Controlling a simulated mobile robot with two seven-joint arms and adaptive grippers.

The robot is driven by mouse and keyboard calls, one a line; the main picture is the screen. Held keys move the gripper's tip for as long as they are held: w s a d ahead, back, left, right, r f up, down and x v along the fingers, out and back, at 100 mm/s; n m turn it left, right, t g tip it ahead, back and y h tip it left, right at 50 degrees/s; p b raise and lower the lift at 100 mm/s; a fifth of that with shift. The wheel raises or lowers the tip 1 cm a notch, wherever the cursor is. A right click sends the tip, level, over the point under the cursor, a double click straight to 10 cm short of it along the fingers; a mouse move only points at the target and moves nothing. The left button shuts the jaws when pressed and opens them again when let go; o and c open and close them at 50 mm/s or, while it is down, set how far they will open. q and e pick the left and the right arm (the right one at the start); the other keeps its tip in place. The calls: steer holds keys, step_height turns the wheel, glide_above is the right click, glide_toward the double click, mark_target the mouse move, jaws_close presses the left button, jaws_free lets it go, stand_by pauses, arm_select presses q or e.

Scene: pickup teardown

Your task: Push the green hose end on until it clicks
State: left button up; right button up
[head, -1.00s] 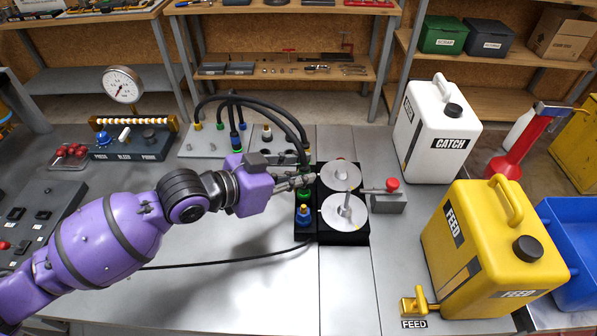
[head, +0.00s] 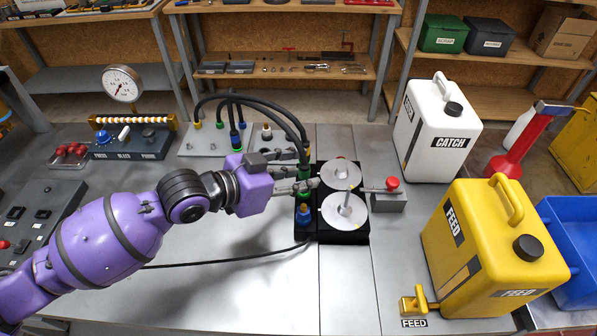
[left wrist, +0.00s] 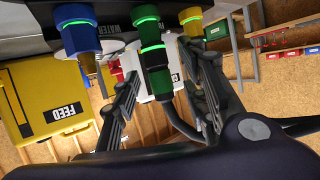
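The green hose end (left wrist: 157,78), dark with green bands and a black hose, is in line with the green-ringed port (left wrist: 148,28) in the left wrist view and appears to meet it. In the head view it is mostly hidden by my left gripper (head: 306,174). That gripper is open, its two fingers (left wrist: 160,95) on either side of the hose end with a visible gap. Whether the hose end is fully seated I cannot tell. My right gripper is not in view.
A blue fitting (head: 304,221) and a black block with two pale discs (head: 344,211) are close by. A red-knobbed grey block (head: 389,202), white CATCH can (head: 437,135) and yellow FEED can (head: 490,250) stand to the right.

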arm_select(q)
steer(key=v, duration=1.2)
